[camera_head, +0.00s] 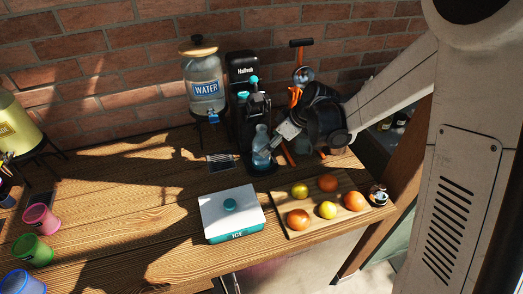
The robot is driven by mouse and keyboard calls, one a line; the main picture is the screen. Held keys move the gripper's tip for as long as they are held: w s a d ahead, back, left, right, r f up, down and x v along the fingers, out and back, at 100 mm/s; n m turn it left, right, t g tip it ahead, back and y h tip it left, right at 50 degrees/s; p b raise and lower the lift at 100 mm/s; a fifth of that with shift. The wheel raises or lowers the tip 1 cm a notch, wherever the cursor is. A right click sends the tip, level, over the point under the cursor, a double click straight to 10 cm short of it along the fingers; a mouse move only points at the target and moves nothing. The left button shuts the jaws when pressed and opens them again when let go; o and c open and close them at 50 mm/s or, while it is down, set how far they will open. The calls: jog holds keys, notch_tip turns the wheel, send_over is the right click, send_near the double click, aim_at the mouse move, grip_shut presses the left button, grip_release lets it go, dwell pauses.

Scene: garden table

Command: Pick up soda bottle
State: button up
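The soda bottle (261,148) is clear and bluish and stands upright at the base of a black soda machine (243,72) near the back of the table. My gripper (277,138) comes in from the right, its fingertips close beside the bottle at about its upper half. I cannot tell whether the fingers touch the bottle, or how far apart they are. My dark wrist hides part of what is behind it, and my arm reaches across from the right.
A water dispenser (205,84) stands left of the machine. In front are an ice box (231,214) and a wooden board (282,221) with several fruits. Coloured cups (33,250) are at far left. The left-centre tabletop (135,215) is clear.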

jog(key=shift+p+x, duration=0.75)
jog(key=shift+x, duration=1.9)
jog(key=shift+s+a, duration=0.15)
jog(key=shift+r, duration=0.1)
grip_shut()
